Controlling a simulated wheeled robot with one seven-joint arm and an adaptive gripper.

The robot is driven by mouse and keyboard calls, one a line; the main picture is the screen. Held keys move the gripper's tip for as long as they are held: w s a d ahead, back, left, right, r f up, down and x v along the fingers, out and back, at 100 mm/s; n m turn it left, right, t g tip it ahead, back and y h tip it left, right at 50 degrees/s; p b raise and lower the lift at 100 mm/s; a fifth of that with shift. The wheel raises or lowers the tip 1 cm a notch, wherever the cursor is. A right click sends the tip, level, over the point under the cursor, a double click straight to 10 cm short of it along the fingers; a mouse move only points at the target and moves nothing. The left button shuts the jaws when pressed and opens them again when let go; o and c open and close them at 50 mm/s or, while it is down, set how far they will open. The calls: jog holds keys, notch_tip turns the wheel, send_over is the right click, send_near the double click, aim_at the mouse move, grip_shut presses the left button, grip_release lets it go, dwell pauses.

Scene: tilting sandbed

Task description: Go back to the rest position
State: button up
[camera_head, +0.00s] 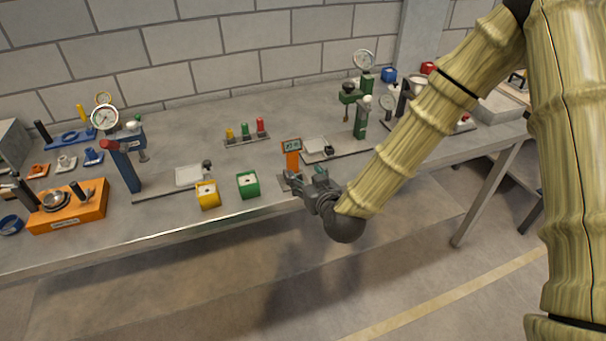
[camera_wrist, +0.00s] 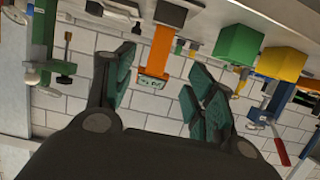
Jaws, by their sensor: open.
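My gripper (camera_head: 306,180) is at the front edge of the long grey workbench (camera_head: 160,237), close to an orange post with a small display (camera_head: 291,149). In the wrist view, my gripper (camera_wrist: 160,95) has its fingers spread wide apart with nothing held between them. The orange post (camera_wrist: 160,50) shows upside down beyond the gap between the fingers; I cannot tell whether anything touches it. My jointed arm reaches in from the right in the head view.
A green box (camera_head: 248,184) and a yellow box (camera_head: 208,195) stand left of my gripper near the edge. A blue dial stand (camera_head: 124,165), a green dial stand (camera_head: 361,119) and an orange block (camera_head: 68,207) stand on the bench. The floor in front is clear.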

jog(key=shift+s, duration=0.1)
dwell(0.3)
jog(key=s+d+f+m+g+h, duration=0.1)
jog(key=s+d+f+g, duration=0.25)
jog(key=s+f, duration=0.6)
jog(key=s+d+f+m+g+h, duration=0.1)
jog(key=s+d+f+g, duration=0.25)
jog(key=s+f, duration=0.65)
jog(key=s+d+f+g, duration=0.2)
jog(key=s+d+f, duration=0.2)
jog(key=s, duration=0.2)
jog(key=s+d+f+m+g+h+b, duration=0.1)
jog(key=s+d+f+g, duration=0.1)
jog(key=s+d+f, duration=0.2)
jog(key=s+d+f+m+g+h, duration=0.1)
jog(key=s+d+f, duration=0.3)
jog(key=s, duration=0.6)
jog(key=shift+s+f+g, duration=0.25)
jog(key=shift+f+g, duration=0.55)
jog(key=shift+f, duration=0.05)
